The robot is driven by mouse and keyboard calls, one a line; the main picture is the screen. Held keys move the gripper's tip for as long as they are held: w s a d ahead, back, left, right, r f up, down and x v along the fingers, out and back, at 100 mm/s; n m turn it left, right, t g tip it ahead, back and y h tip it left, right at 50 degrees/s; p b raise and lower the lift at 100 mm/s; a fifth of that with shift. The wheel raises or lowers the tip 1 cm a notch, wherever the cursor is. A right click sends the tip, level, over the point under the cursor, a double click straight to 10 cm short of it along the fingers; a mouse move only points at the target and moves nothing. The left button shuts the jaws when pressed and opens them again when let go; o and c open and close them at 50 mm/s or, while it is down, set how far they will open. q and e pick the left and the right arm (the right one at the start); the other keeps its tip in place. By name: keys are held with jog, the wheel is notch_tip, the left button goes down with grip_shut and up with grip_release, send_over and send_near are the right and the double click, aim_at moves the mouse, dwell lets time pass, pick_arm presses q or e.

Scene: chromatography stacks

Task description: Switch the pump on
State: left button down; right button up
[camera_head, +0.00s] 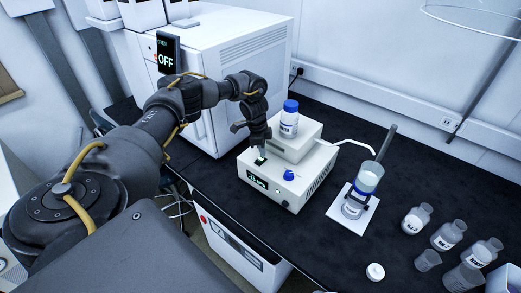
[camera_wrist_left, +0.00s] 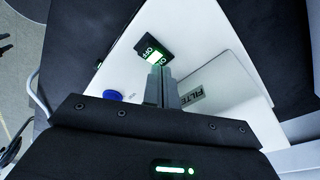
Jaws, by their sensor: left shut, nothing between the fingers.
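In the left wrist view the switch (camera_wrist_left: 143,46) has a black plate lettered OFF and a bright white-green rocker. My left gripper (camera_head: 261,149) points down at the switch, shut and empty. In the left wrist view its fingertips (camera_wrist_left: 160,72) are right beside the lit rocker; I cannot tell whether they touch it. My right gripper is not in view.
A smaller white box (camera_head: 297,143) with a blue-capped bottle (camera_head: 289,120) stands on the pump's back. A white oven (camera_head: 225,75) reading OFF stands behind. To the right are a flask on a white plate (camera_head: 340,213) and several bottles (camera_head: 447,236).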

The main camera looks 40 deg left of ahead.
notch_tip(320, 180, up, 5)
jog(key=p, duration=0.4)
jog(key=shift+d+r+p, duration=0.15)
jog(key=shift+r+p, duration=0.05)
jog(key=shift+p, duration=0.15)
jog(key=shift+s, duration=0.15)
